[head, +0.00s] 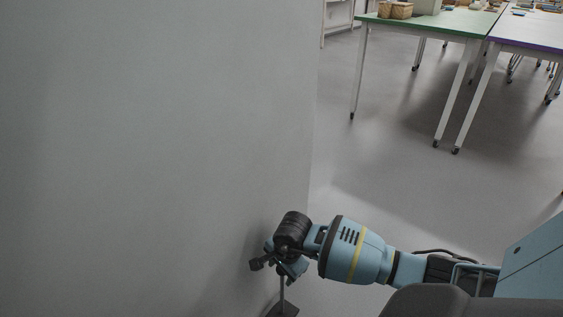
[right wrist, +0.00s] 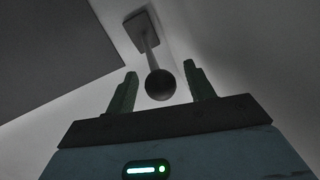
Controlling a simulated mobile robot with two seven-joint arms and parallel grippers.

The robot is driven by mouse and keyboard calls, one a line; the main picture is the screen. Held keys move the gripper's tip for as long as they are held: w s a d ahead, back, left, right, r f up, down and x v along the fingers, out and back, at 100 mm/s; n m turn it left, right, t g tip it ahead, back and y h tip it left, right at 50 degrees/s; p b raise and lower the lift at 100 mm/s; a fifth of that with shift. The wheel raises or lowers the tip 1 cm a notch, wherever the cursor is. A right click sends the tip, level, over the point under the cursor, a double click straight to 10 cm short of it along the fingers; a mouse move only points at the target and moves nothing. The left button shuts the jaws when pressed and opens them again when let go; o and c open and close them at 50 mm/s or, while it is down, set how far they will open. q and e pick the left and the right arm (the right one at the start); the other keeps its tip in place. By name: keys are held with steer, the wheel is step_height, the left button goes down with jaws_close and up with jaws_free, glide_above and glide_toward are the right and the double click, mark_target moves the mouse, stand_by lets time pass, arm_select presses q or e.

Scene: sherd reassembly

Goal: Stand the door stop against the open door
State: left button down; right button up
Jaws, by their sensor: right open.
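The door stop stands upright on the floor close to the large grey panel; its dark square base (head: 283,310) and thin rod show at the bottom of the head view. In the right wrist view its dark round knob (right wrist: 160,84) is nearest, with the rod and base plate beyond. My right gripper (head: 275,266) is low over it, open, with the knob between its two fingers (right wrist: 160,88); no grip shows. The grey panel (head: 150,150) fills the left of the head view; I cannot tell if it is the door or a wall. My left gripper is out of view.
A green-topped table (head: 425,22) with a box (head: 400,10) on it and a purple-edged table (head: 530,35) stand on castors at the back right. The grey floor (head: 400,185) between them and my right arm is clear.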

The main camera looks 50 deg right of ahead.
step_height(320, 180, up, 12)
steer(key=s+p, duration=0.2)
steer(key=p, duration=0.3)
steer(key=shift+s, duration=0.15)
steer(key=shift+a+f, duration=0.1)
